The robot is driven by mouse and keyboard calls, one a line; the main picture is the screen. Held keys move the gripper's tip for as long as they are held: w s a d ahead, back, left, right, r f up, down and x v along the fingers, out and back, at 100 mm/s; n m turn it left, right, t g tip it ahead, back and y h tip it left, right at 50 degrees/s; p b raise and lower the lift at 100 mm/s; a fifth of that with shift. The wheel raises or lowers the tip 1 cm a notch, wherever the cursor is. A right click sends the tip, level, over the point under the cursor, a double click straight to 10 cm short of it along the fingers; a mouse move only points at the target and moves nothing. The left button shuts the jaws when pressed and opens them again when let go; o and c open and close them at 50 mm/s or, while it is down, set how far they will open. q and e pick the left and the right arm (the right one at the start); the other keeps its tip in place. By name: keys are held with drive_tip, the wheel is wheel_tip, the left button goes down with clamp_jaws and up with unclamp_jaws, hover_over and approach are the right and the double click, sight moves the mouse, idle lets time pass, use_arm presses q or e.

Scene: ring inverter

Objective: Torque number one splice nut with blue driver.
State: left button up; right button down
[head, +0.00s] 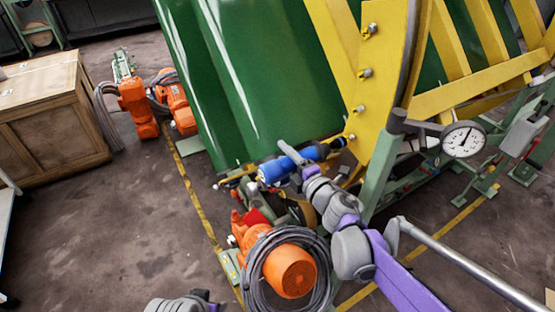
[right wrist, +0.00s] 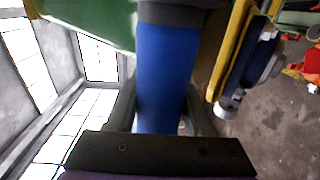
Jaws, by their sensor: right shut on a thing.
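The blue driver (head: 272,171) is in my right gripper (head: 297,161), which is shut around its body. Its dark nose points right, close to the lowest bolt (head: 350,138) on the yellow splice flange; I cannot tell whether they touch. Other splice nuts (head: 365,73) sit higher along the flange, and no number is readable. In the right wrist view the blue driver (right wrist: 165,75) stands between the fingers (right wrist: 160,118), and a flange nut (right wrist: 228,107) shows to its right. Only a grey piece of my left arm shows at the bottom of the head view.
The green ring wall (head: 235,80) and yellow ribbed frame (head: 385,110) rise close beside my right arm. An orange machine with coiled cable (head: 290,270) stands below it. A dial gauge (head: 463,139) is at right. A wooden crate (head: 50,110) is at left, with open floor before it.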

drive_tip(key=shift+w+d, duration=0.55)
drive_tip(key=shift+d, duration=0.15)
drive_tip(key=shift+w+d, duration=0.75)
drive_tip(key=shift+d, duration=0.25)
idle(2.4)
